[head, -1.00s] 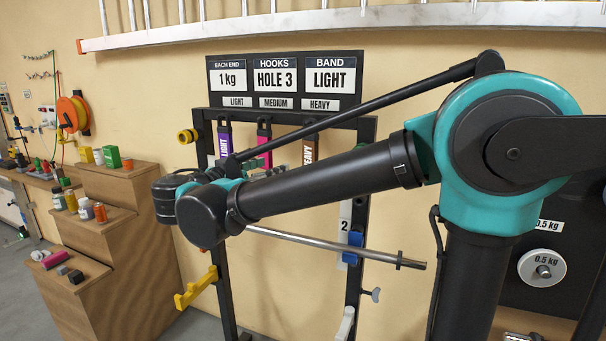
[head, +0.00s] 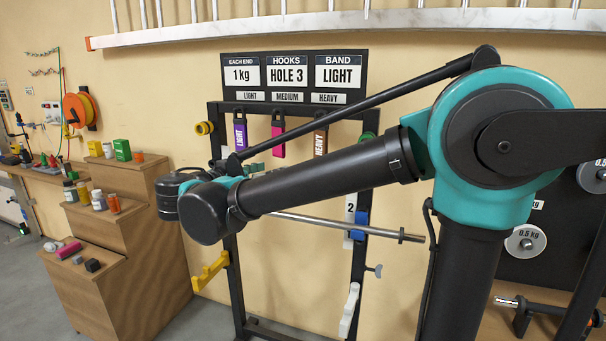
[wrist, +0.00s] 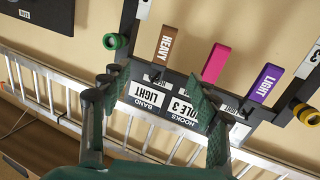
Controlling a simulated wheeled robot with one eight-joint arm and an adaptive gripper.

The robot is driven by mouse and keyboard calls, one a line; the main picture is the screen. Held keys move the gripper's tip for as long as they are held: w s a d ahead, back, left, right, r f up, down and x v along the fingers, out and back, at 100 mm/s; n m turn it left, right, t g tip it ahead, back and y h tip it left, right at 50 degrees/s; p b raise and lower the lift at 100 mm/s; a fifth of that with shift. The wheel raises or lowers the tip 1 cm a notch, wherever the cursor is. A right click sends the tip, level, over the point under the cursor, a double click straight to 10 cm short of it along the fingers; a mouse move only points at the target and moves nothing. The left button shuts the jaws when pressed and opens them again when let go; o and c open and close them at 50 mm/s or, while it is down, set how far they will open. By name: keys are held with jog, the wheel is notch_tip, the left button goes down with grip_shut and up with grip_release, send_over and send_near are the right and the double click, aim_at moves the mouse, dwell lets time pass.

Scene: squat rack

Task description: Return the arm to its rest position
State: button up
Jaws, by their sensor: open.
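My arm, black with teal joints, crosses the right half of the head view, with its forearm reaching left in front of the squat rack (head: 365,265). In the wrist view my gripper (wrist: 160,82) has its two green fingers spread apart with nothing held between them. In the head view the gripper is mostly hidden behind the wrist end of the arm. The wrist view, upside down, shows the sign board (wrist: 160,112) beyond the fingers. The purple LIGHT band (head: 240,132), pink band (head: 278,127) and brown HEAVY band (head: 321,138) hang below the sign.
A steel bar (head: 350,226) lies across the rack, partly behind my forearm. A yellow hook (head: 210,271) and a white hook (head: 349,309) sit on the uprights. Wooden steps (head: 110,290) with small items stand left. Weight plates (head: 525,243) hang at the right.

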jog(key=d+f+n+g+y, duration=0.2)
jog(key=d+f+n+g, duration=0.35)
jog(key=d+f, duration=1.5)
jog(key=s+d+f+g+y, duration=0.2)
jog(key=s+d+f+y, duration=0.1)
jog(key=s+f, duration=0.3)
jog(key=s+d+f+g+y, duration=0.2)
jog(key=s+d+f+y, duration=0.2)
jog(key=s+f, duration=0.3)
jog(key=shift+f+n+y, duration=0.45)
jog(key=shift+f+y, duration=0.05)
jog(key=shift+f, duration=1.1)
jog(key=shift+s+d, duration=0.1)
jog(key=shift+d, duration=0.05)
